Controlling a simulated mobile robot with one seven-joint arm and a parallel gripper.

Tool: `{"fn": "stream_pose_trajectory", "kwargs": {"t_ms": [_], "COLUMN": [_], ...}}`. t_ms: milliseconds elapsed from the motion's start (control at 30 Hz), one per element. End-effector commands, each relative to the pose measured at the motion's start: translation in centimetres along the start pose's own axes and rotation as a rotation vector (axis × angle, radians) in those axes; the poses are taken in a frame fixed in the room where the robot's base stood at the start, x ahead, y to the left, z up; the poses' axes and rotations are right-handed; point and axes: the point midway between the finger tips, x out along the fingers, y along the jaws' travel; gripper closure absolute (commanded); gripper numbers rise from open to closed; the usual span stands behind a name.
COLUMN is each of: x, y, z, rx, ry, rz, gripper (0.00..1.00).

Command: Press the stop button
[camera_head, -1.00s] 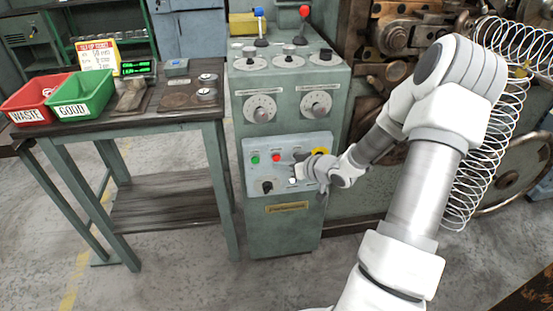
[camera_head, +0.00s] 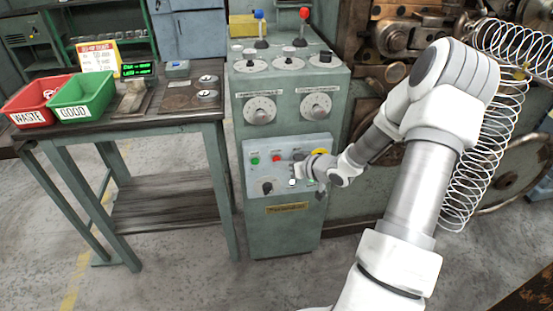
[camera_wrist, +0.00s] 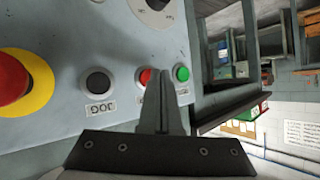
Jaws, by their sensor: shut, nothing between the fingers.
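The control panel (camera_head: 287,205) on the green cabinet carries a small red button (camera_head: 276,158), which I take as the stop button, with a green button (camera_head: 255,160) to its left. My gripper (camera_head: 299,171) is in front of the panel, to the right of the red button. In the wrist view my gripper (camera_wrist: 162,76) is shut and empty, its fingertips overlapping the view between the red button (camera_wrist: 145,76) and the green button (camera_wrist: 182,73). The fingers partly cover the red button's edge and label. I cannot tell whether they touch the panel.
A black JOG button (camera_wrist: 98,82) and a large red mushroom button on a yellow ring (camera_wrist: 38,82) share the panel. A black knob (camera_head: 267,188) sits lower. A wooden-topped bench (camera_head: 150,118) stands at left; a wire coil (camera_head: 466,205) is at right.

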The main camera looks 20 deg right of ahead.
Motion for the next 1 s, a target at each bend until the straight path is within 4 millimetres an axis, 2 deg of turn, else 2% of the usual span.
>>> {"fn": "stream_pose_trajectory", "kwargs": {"t_ms": [1000], "x": [0.58], "y": [0.38], "z": [-0.40], "rx": [0.000], "ry": [0.000], "rz": [-0.001], "gripper": [1.00]}}
